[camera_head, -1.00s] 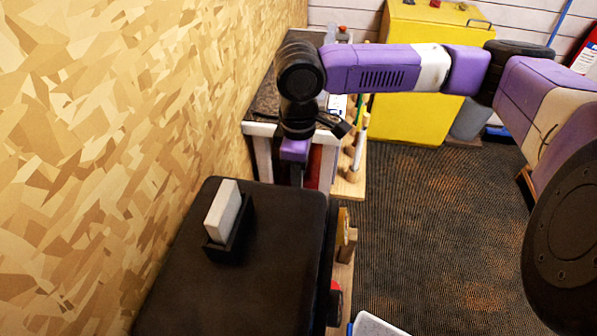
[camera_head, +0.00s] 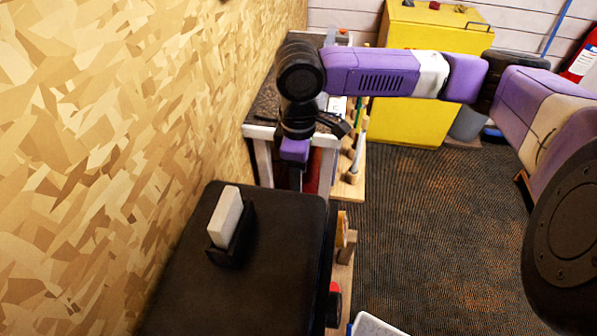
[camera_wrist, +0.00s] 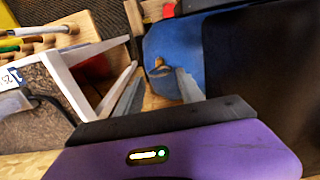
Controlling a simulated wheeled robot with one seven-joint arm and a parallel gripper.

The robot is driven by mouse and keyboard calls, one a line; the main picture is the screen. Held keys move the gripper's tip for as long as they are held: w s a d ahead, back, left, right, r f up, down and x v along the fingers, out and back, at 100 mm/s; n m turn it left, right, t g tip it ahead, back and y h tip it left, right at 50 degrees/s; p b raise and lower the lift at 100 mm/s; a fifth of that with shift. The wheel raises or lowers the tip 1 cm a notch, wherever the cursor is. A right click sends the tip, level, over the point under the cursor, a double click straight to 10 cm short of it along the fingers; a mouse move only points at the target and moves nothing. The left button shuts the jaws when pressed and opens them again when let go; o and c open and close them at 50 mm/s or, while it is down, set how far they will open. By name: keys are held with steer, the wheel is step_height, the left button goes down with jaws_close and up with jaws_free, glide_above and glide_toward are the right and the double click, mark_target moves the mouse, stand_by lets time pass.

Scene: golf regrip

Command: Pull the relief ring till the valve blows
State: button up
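My gripper shows in the wrist view (camera_wrist: 158,78) as two grey fingers spread apart with a gap between them. It points at a rounded blue tank (camera_wrist: 165,45). A small brass-coloured fitting (camera_wrist: 159,66) on the tank lies in line with the gap, near the fingertips. It may be the relief valve with its ring, but it is too small to tell the ring. I cannot tell whether either finger touches it. In the head view my gripper (camera_head: 296,178) reaches down between the dark bench top and the white-framed bench; tank and fitting are hidden there.
A black bench top (camera_head: 265,265) with a white block in a black holder (camera_head: 229,222) stands in front. The white-framed bench (camera_head: 262,131) is just beyond. A chipboard wall (camera_head: 110,120) closes the left side. A yellow cabinet (camera_head: 405,110) stands behind; carpet (camera_head: 430,220) is open at right.

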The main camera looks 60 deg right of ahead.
stand_by(0.3)
step_height(320, 180, up, 8)
steer(key=shift+b, duration=0.3)
steer(key=shift+f, duration=0.15)
stand_by(0.5)
